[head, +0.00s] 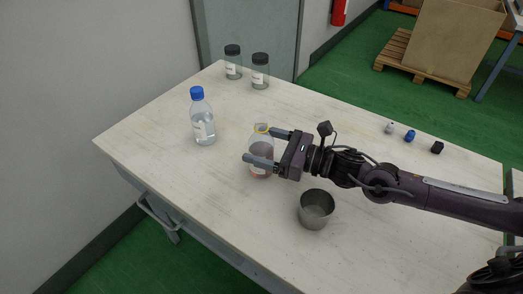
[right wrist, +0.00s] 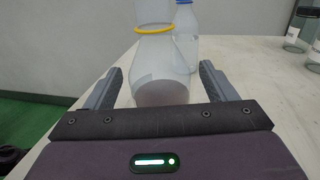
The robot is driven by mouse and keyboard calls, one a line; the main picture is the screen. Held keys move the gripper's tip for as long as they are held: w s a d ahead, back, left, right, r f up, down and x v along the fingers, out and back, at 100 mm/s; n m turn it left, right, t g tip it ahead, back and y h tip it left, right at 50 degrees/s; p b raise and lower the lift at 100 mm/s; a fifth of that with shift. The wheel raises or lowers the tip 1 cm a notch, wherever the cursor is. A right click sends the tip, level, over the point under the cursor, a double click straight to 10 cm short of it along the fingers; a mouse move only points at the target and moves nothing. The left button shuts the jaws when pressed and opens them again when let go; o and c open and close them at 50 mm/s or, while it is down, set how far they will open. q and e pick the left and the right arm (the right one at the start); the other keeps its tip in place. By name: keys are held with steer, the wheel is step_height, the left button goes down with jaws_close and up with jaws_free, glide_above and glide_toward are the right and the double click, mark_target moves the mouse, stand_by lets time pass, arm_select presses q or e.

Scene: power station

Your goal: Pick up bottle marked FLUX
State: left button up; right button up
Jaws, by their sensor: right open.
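A clear bottle or flask (head: 262,158) with a yellow ring at its neck and pinkish contents stands upright on the table. It also shows in the right wrist view (right wrist: 160,60). My right gripper (head: 262,147) is open, with its two fingers on either side of this flask and gaps visible in the wrist view. A clear bottle with a blue cap (head: 202,122) stands to the left, and behind the flask in the wrist view (right wrist: 185,30). No FLUX marking is readable on either label. My left gripper is not in view.
A metal cup (head: 316,209) stands near the right arm. Two dark-lidded jars (head: 260,72) stand at the table's back edge. Small white, blue (head: 410,136) and black items lie at the right. The left front of the white table (head: 170,165) is clear.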

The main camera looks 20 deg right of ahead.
steer(key=shift+x, duration=1.15)
steer(key=c, duration=1.2)
steer(key=shift+o, duration=0.2)
steer(key=shift+r, duration=0.15)
